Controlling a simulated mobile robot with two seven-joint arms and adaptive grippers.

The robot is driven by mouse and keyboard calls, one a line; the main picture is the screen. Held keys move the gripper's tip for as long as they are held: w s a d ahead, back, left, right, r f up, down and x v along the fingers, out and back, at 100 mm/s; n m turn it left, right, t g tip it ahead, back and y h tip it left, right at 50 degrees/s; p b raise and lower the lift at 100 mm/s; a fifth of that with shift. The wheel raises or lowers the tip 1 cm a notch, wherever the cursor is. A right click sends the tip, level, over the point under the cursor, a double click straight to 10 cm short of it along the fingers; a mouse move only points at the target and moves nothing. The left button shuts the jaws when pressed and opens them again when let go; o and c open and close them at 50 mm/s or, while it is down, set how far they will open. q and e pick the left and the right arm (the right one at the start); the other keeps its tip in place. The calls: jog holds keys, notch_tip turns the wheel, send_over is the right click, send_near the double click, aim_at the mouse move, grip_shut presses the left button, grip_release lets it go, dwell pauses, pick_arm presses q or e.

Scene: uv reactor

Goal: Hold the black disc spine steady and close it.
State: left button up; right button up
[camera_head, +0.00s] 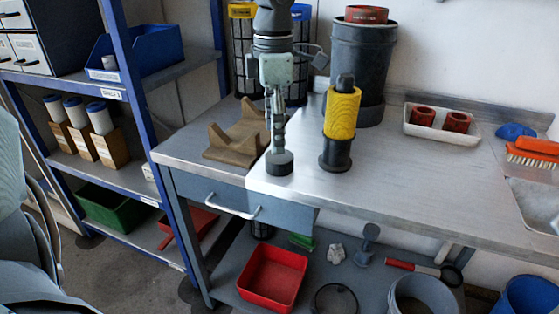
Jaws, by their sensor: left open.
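A yellow ribbed disc stack (342,112) stands upright on the steel counter on a black spine. The spine's black knob shows on top and its black base (335,153) below. To its left, a short black round piece (280,163) sits on the counter near its front edge. My left gripper (277,132) points straight down from the top of the view, above this black round piece. It is open, seen nearly edge-on. I cannot tell whether it touches the piece or stands in front of it. My right gripper is not in view.
A wooden cradle (232,142) lies left of the gripper. A dark bucket (360,65), caged yellow and blue-topped cylinders, a white tray (442,123) with two red-brown parts and an orange brush (533,151) stand around. The counter's front right is clear.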

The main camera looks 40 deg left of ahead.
aim_at(277, 156)
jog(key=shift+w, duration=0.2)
pick_arm(q)
jog(key=shift+f, duration=0.15)
notch_tip(277, 156, down, 4)
jog(key=shift+d+r+p, duration=0.15)
jog(key=shift+p, duration=0.25)
jog(key=shift+w+f, duration=0.1)
jog(key=shift+f, duration=0.45)
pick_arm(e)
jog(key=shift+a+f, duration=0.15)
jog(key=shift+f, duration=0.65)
pick_arm(q)
jog(key=shift+c, duration=0.3)
jog(key=c, duration=0.8)
